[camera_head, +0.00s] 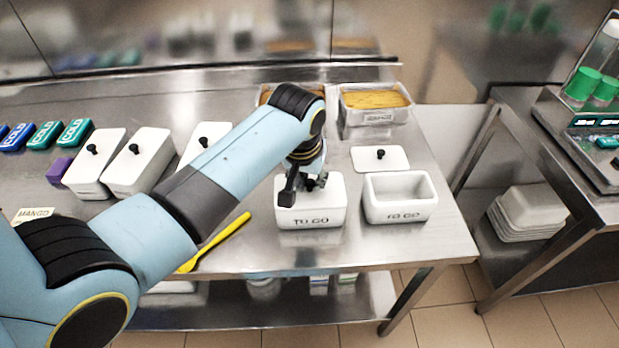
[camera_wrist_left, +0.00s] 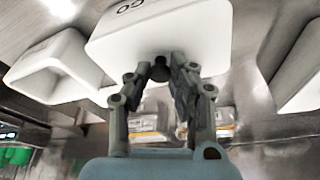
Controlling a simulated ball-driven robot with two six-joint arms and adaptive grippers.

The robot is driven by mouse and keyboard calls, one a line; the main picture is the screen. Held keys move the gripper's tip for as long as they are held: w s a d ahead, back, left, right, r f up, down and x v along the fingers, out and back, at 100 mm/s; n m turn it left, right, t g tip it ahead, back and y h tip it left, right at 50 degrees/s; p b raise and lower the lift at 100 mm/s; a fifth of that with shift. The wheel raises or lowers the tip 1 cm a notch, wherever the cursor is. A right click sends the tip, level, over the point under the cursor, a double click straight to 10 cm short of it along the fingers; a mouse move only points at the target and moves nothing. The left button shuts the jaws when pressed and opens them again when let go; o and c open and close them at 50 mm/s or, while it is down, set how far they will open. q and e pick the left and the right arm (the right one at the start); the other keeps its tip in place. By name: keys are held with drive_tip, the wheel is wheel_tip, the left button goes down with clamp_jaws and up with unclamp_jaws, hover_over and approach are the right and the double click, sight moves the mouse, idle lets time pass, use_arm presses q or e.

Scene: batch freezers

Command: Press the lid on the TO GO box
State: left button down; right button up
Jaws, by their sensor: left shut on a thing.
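A white box marked TO GO (camera_head: 312,215) stands near the front of the steel table, with a white lid on top. My left gripper (camera_head: 312,183) is over this box, pointing down, with its fingers at the middle of the lid. In the left wrist view the fingertips (camera_wrist_left: 162,70) close on the lid's dark knob, and the white lid (camera_wrist_left: 205,35) shows around them. The gripper hides part of the lid in the head view. I cannot tell whether the lid is fully seated. My right gripper is out of view.
An open white TO GO box (camera_head: 399,212) stands to the right, with a loose lid (camera_head: 380,158) behind it. Several lidded white boxes (camera_head: 138,160) stand left. A yellow spatula (camera_head: 222,240) lies front left. A tub of yellow ice cream (camera_head: 374,112) is at the back.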

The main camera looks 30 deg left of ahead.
use_arm(q)
drive_tip(key=c, duration=0.6)
unclamp_jaws()
drive_tip(key=shift+r, duration=3.5)
clamp_jaws()
drive_tip(key=shift+f, duration=0.15)
